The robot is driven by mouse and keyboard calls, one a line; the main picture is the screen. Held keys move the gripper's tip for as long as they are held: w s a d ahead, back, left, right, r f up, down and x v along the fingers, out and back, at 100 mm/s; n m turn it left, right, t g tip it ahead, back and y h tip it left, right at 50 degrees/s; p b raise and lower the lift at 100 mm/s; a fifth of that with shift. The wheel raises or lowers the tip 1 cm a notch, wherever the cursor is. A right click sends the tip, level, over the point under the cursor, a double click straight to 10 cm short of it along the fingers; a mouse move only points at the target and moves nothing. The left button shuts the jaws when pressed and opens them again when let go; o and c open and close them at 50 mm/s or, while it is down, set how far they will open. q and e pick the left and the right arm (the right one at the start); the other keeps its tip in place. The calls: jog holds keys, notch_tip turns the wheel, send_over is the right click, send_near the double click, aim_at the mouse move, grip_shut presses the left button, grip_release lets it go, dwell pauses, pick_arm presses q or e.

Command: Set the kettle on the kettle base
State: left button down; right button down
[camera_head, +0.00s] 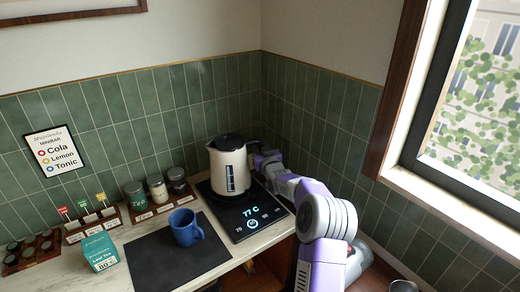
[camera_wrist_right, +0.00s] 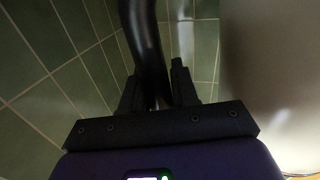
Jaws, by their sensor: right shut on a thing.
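The kettle (camera_head: 229,168) is cream with a black lid and a dark level window. In the head view it is upright over the rear part of the black kettle base (camera_head: 251,216), whose panel glows with "77 C". I cannot tell whether the kettle touches the base or hangs just above it. My right gripper (camera_head: 260,163) reaches in from the right, at the kettle's handle side. The right wrist view shows the gripper's fingers (camera_wrist_right: 160,92) shut on the dark kettle handle (camera_wrist_right: 143,45), with the blurred kettle body at right. My left gripper is not in view.
A blue mug (camera_head: 185,228) stands on a dark mat (camera_head: 165,262) left of the base. Several jars in a wooden rack (camera_head: 163,206) stand behind it. A teal tea box (camera_head: 100,251) is farther left. Tiled walls close the corner behind the kettle.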

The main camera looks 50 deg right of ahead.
jog(key=shift+f+b, duration=0.2)
jog(key=shift+b, duration=0.2)
jog(key=c, duration=1.1)
grip_release()
jog(key=shift+s+a+f+b, duration=0.2)
jog(key=shift+s+b, duration=0.1)
jog(key=shift+s, duration=0.1)
jog(key=shift+s+a+f+b, duration=0.15)
jog(key=shift+s+a+b, duration=0.05)
jog(key=shift+s+b, duration=0.15)
jog(key=b+v, duration=0.4)
jog(key=v, duration=0.5)
jog(key=shift+s+a+r+b, duration=0.15)
jog(key=shift+r+b, duration=0.05)
jog(key=shift+b, duration=0.15)
